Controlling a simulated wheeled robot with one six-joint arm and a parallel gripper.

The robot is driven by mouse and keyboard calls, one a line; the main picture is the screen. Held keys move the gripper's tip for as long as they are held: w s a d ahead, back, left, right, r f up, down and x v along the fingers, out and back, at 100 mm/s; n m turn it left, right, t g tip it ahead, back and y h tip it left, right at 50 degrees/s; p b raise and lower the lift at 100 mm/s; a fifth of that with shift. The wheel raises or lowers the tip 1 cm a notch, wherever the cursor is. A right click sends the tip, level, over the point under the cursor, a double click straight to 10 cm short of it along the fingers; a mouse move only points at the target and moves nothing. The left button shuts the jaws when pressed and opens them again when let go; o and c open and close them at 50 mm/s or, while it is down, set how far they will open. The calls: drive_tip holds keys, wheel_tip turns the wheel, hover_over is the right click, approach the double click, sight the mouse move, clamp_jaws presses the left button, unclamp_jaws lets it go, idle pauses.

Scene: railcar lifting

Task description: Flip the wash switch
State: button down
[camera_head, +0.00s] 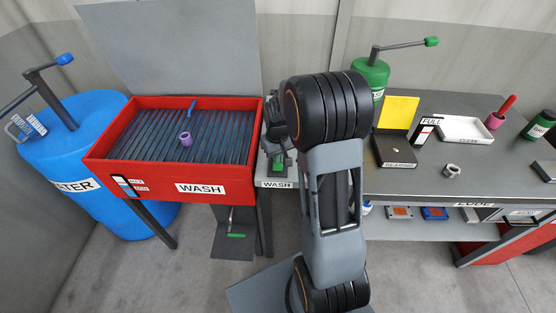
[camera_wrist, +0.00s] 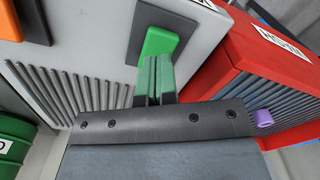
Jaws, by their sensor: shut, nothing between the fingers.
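The wash switch (camera_wrist: 160,43) is a bright green rocker on a dark plate, set in a light grey panel. It also shows in the head view as a small green patch (camera_head: 278,167) above a WASH label (camera_head: 277,184), partly hidden by my arm. My gripper (camera_wrist: 154,62) is shut and empty, its two green-padded fingers side by side. The fingertips overlap the lower edge of the switch in the wrist view. I cannot tell whether they touch it. In the head view my gripper (camera_head: 272,135) is dark and partly hidden behind my arm.
The red wash basin (camera_head: 140,186) stands left of the switch, with a purple ring (camera_head: 185,139) on its grate. A blue water barrel (camera_head: 100,215) stands farther left. A grey workbench (camera_head: 400,184) with trays and small parts is at the right.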

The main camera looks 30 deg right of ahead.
drive_tip(key=shift+r+p, duration=1.45)
drive_tip(key=shift+r, duration=0.85)
drive_tip(key=shift+s+f, duration=0.1)
drive_tip(key=s+a+r+t, duration=0.2)
drive_tip(key=s+a+r, duration=0.2)
drive_tip(key=s+r, duration=0.3)
drive_tip(key=s+a+r+t, duration=0.2)
drive_tip(key=s+a+r, duration=0.3)
drive_tip(key=s+r, duration=0.2)
drive_tip(key=shift+s+a+r+t, duration=0.2)
drive_tip(key=shift+s+r+t, duration=0.1)
drive_tip(key=shift+s, duration=0.75)
drive_tip(key=shift+w, duration=0.1)
